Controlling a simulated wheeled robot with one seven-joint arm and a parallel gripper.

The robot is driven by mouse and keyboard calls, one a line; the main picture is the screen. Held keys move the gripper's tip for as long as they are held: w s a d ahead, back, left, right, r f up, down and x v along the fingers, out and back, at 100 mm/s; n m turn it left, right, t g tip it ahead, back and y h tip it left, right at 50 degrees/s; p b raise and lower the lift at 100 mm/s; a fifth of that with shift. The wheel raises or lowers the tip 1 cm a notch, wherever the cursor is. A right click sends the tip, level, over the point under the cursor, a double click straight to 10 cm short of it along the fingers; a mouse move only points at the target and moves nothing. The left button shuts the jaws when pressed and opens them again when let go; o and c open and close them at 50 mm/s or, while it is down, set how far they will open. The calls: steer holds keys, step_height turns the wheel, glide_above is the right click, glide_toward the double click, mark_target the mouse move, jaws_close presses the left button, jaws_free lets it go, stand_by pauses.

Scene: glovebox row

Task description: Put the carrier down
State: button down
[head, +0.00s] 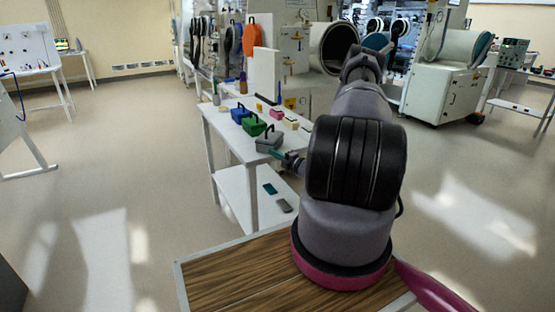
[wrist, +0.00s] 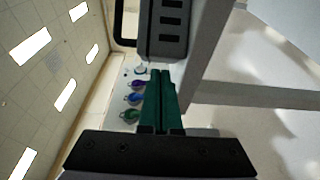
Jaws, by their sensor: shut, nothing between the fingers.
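Three small lidded carriers with dark handles stand in a row on the white table (head: 222,122): a blue carrier (head: 238,116), a green carrier (head: 252,129) and a grey carrier (head: 268,145). The grey one is nearest to me and looks upright. My gripper (head: 277,153) has teal fingers and is just beside the grey carrier at its near right side; I cannot tell whether they touch. In the wrist view the fingers of my gripper (wrist: 160,73) are together with nothing between them.
Small yellow and pink blocks (head: 277,114) lie farther back on the table. A teal item (head: 270,188) and a grey item (head: 284,205) lie on the lower shelf. Glovebox equipment (head: 335,45) stands behind the table.

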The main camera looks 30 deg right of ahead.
mark_target(270, 137)
steer(key=shift+w+d, duration=0.2)
steer(key=shift+w, duration=0.3)
steer(key=shift+w+d, duration=0.35)
steer(key=shift+w, duration=0.25)
steer(key=shift+w+d, duration=0.3)
steer(key=shift+w, duration=0.3)
